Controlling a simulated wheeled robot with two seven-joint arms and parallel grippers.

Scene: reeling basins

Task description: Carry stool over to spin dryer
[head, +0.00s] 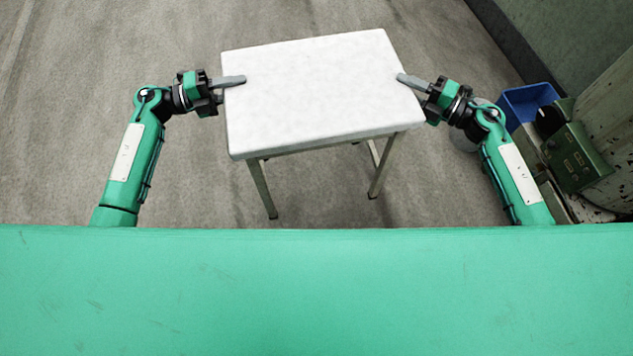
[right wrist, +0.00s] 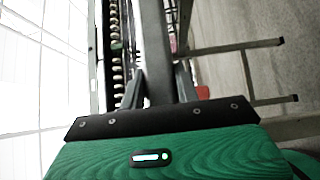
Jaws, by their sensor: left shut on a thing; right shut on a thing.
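The stool (head: 320,90) has a white padded rectangular seat and thin metal legs. It stands upright in front of me between my two arms. My left gripper (head: 238,79) is shut on the left edge of the seat. My right gripper (head: 404,79) is shut on the right edge. In the right wrist view the two fingers (right wrist: 158,85) close on both sides of the seat's edge (right wrist: 155,45), with the stool's legs (right wrist: 240,48) to the right. Whether the feet touch the floor is hard to tell. I cannot identify the spin dryer for certain.
At the right stands a worn, pale rounded machine (head: 612,125) with a green control box (head: 577,158). A blue bin (head: 526,101) is beside it, close to my right arm. A grey wall (head: 570,40) runs along the upper right. The concrete floor (head: 80,90) at left is clear.

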